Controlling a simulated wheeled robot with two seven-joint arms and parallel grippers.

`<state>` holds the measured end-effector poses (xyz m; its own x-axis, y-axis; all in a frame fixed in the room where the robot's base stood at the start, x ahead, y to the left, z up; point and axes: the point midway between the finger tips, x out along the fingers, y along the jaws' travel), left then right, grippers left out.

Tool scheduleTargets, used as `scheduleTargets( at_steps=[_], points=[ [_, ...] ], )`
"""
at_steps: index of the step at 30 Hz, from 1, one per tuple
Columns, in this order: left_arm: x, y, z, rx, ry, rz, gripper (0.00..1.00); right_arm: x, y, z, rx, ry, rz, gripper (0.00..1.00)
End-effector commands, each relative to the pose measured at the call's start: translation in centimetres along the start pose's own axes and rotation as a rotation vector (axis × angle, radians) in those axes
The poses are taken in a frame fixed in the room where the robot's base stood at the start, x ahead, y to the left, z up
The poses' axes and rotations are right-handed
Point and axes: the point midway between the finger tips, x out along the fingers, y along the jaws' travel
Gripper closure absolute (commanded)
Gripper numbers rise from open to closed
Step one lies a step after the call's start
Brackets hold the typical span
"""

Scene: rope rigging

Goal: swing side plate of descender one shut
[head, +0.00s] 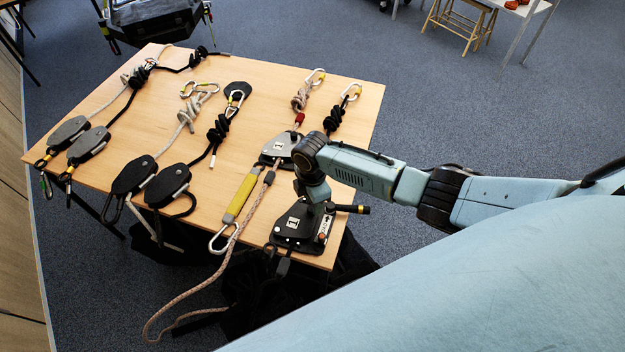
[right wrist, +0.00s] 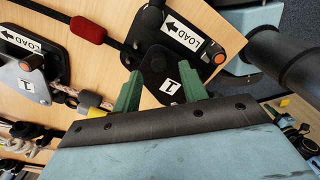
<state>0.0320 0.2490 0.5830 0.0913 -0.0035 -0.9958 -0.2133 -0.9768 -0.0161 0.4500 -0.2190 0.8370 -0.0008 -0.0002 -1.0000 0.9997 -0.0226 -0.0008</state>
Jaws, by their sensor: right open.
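A descender with a dark body (head: 313,241) lies at the table's near right edge, with a pale number label that I cannot read surely. In the right wrist view its dark plate (right wrist: 152,62) sits partly apart from the part with the LOAD label (right wrist: 197,38) and an orange button. My right gripper (right wrist: 160,68) is open, its green fingers on either side of this plate's lower part; contact is unclear. It comes down over the descender in the head view (head: 319,203). A second descender (head: 279,147), with a silver plate, lies farther back with rope at it. My left gripper is out of view.
A pale rope (head: 245,222) and a yellow sleeve (head: 240,197) lie left of the descenders; the rope hangs over the near edge. Black pulleys (head: 133,175), carabiners and knotted ropes cover the left of the wooden table (head: 255,100). Bare wood shows at the right edge.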

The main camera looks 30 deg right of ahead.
Motion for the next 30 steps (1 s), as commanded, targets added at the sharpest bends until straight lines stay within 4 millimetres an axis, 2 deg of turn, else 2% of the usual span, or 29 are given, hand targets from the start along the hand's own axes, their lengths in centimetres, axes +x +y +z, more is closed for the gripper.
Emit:
scheduleTargets(
  at_steps=[1, 6, 12, 18, 30],
  points=[
    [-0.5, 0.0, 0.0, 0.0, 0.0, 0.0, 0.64, -1.4, 0.1, 0.0, -0.001, 0.001, 0.004, 0.57],
    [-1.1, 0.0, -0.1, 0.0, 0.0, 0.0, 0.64, -5.2, 0.1, 0.1, -0.001, -0.001, 0.005, 0.57],
    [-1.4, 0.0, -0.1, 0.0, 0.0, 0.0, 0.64, -8.5, 0.1, 0.1, 0.001, 0.0, 0.003, 0.57],
    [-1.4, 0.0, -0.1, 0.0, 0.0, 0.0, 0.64, -9.8, 0.0, 0.1, 0.001, -0.001, 0.0, 0.57],
    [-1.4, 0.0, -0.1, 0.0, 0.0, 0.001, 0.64, -9.9, 0.0, 0.0, 0.001, 0.0, 0.0, 0.57]
  ],
)
